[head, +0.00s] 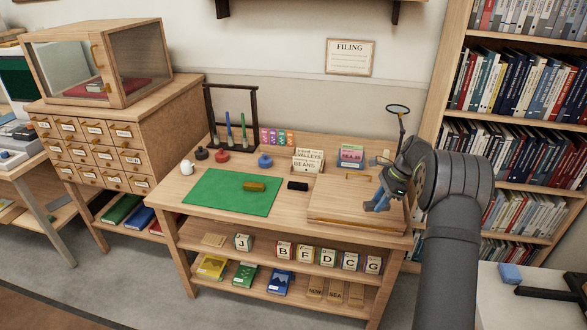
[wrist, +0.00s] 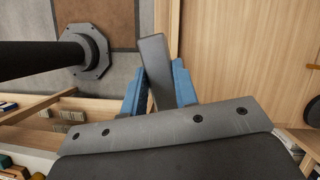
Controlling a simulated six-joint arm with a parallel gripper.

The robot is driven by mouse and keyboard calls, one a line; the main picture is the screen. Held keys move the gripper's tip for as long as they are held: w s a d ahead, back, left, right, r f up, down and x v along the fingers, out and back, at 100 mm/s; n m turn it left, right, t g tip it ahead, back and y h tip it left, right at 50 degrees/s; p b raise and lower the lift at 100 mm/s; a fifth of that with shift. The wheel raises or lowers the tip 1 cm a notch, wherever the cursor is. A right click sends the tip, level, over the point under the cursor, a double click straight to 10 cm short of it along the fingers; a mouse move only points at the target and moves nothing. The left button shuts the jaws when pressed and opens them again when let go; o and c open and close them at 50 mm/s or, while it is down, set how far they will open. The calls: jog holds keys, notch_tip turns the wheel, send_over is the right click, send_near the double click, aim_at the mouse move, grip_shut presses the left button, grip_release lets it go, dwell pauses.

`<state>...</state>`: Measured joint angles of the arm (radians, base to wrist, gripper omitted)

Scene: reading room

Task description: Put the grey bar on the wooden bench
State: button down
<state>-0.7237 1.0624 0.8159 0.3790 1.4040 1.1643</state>
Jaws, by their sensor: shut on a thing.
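The wooden bench (head: 293,212) stands in the middle of the head view, with a green mat on its top and shelves below. My gripper (head: 376,206) is over its right end, above a raised wooden board. In the wrist view my gripper (wrist: 158,88) has blue fingers shut on the grey bar (wrist: 153,60), which sticks out tilted past the fingertips.
The wooden board (head: 330,208) takes up the bench's right end. A green mat (head: 215,192) with a yellow-brown block (head: 254,186) lies left, a black block (head: 298,186) beside it. A card box (head: 308,161) and a magnifier (head: 398,109) stand behind. A bookcase (head: 515,130) is at right.

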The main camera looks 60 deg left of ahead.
jog(key=s+a+m+y, duration=0.1)
jog(key=s+a+m, duration=0.2)
jog(key=s+a, duration=1)
send_near(285, 218)
jog(key=shift+s+a+f+t, duration=0.25)
jog(key=shift+s+a, duration=0.1)
jog(key=shift+s, duration=0.1)
jog(key=shift+s+a+f+t, duration=0.2)
jog(key=shift+s+a, duration=0.1)
jog(key=shift+s, duration=0.2)
jog(key=shift+s+a+f, duration=0.15)
jog(key=shift+a+f, duration=0.05)
jog(key=shift+f, duration=1.95)
jog(key=c, duration=1.6)
grip_release()
jog(key=shift+f, duration=0.2)
jog(key=o, duration=0.5)
jog(key=shift+r, duration=0.1)
